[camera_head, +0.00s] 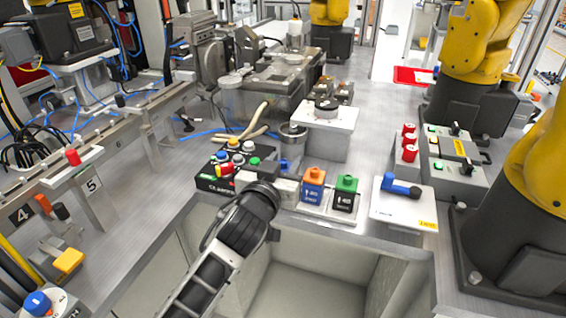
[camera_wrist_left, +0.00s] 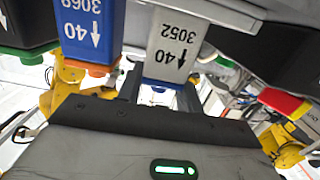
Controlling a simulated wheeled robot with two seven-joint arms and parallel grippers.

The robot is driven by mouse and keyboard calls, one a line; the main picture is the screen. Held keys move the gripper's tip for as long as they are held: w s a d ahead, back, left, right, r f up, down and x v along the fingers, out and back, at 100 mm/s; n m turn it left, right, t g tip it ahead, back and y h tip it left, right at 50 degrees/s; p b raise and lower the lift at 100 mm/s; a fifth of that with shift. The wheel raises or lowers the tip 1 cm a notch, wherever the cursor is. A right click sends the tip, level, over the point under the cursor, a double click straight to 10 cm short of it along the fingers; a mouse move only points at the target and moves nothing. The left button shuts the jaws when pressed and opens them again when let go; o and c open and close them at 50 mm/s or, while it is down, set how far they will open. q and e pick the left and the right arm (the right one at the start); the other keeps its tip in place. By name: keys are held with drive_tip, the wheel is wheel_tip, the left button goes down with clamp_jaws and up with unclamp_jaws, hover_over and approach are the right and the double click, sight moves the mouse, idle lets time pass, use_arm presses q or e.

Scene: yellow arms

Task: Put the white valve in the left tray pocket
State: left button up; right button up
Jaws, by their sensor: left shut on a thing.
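The white valve (camera_wrist_left: 172,45), marked 40 3052, is between the fingers of my left gripper (camera_wrist_left: 160,90) in the left wrist view. Its blue cap is between the fingertips. In the head view my left gripper (camera_head: 275,186) is shut on the valve (camera_head: 287,191), at the left end of the metal tray (camera_head: 322,213). The gripper hides part of the valve and the left pocket. I cannot tell whether the valve's base touches the pocket floor. My right gripper is not in view.
The orange-capped blue valve (camera_head: 313,186) and green-capped black valve (camera_head: 345,193) stand in the tray to the right. A button box (camera_head: 226,170) is close on the left. A white plate with a blue handle (camera_head: 402,196) lies further right. An open bin (camera_head: 300,285) is in front.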

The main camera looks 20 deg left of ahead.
use_arm(q)
drive_tip(key=shift+f, duration=0.25)
drive_tip(key=o, duration=1.2)
drive_tip(key=shift+c, duration=0.2)
drive_tip(key=s+r+b, duration=0.1)
drive_tip(key=s, duration=1.5)
drive_tip(key=shift+a+b, duration=0.25)
drive_tip(key=shift+b, duration=0.05)
drive_tip(key=s+d+f+m+g+h, duration=0.1)
drive_tip(key=s+f+g, duration=0.2)
drive_tip(key=f, duration=0.7)
drive_tip(key=s+d+f+m+g+h, duration=0.1)
drive_tip(key=s+f+g, duration=0.2)
drive_tip(key=f, duration=0.8)
drive_tip(key=shift+s+d+f+g+h+p, duration=0.2)
drive_tip(key=shift+s+f+g+h+p, duration=0.15)
drive_tip(key=shift+s, duration=0.85)
